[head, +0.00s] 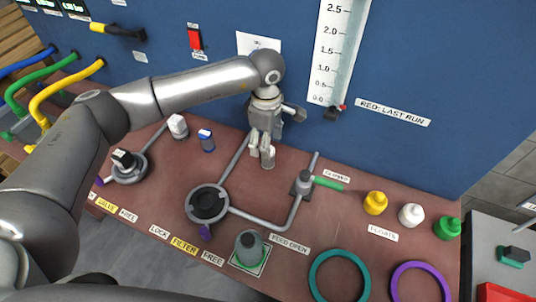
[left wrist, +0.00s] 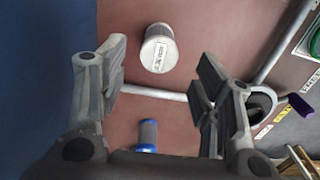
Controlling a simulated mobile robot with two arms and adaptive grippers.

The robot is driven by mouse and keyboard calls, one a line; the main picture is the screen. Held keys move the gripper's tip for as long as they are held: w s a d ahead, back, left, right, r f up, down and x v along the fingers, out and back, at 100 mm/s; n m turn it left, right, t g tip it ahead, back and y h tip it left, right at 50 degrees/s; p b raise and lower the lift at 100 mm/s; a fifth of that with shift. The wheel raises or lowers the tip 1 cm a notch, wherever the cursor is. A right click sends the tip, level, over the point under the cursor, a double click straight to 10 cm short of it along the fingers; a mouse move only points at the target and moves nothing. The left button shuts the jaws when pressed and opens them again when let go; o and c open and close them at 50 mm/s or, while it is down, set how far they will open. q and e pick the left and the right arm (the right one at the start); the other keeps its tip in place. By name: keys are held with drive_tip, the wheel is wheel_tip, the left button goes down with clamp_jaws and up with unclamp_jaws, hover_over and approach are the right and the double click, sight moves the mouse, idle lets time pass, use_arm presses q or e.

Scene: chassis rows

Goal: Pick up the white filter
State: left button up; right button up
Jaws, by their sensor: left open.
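The white filter (head: 268,160) is a short upright cylinder with a grey mesh body and pale top, standing on the brown bench beside a silver pipe. In the left wrist view the white filter (left wrist: 159,48) shows a printed label on its top. My left gripper (head: 262,143) is open and points down just above and beside it, partly hiding it in the head view. In the left wrist view the filter lies a little beyond the spread fingertips (left wrist: 160,75), apart from them. My right gripper is not in view.
A black round housing (head: 208,203) with a purple lever and a silver pipe (head: 260,222) lie in front. The blue wall (head: 420,80) rises close behind.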

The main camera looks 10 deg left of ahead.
use_arm(q)
drive_tip(key=shift+f, duration=0.7)
drive_tip(key=f+p, duration=0.2)
drive_tip(key=f, duration=0.2)
drive_tip(key=shift+d+f, duration=0.2)
drive_tip(key=shift+f, duration=0.35)
drive_tip(key=shift+c, duration=0.4)
drive_tip(key=c, duration=1)
drive_tip(key=shift+r, duration=0.15)
